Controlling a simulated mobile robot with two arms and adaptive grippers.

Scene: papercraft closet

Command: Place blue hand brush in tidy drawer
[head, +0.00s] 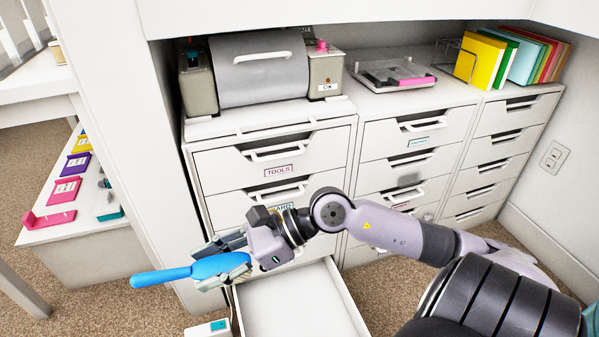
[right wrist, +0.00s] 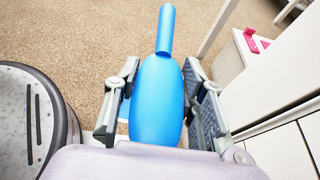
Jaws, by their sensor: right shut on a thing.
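The blue hand brush (head: 180,273) is held in my right gripper (head: 222,262), to the left of the open drawer (head: 298,306). Its handle points left, and the fingers close around its wider part. In the right wrist view the brush (right wrist: 156,95) lies between the two fingers of my right gripper (right wrist: 160,108), its narrow handle pointing away. The open drawer is at the bottom of the left cabinet column, and the part of it that shows is empty. Whether it has a label is hidden by my arm. My left gripper is not in view.
Shut drawers with labels, one reading TOOLS (head: 278,171), rise above the open one. A grey machine (head: 262,70) stands on the cabinet. A white side panel (head: 130,150) is left of the drawers. A low shelf with coloured items (head: 70,215) is further left.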

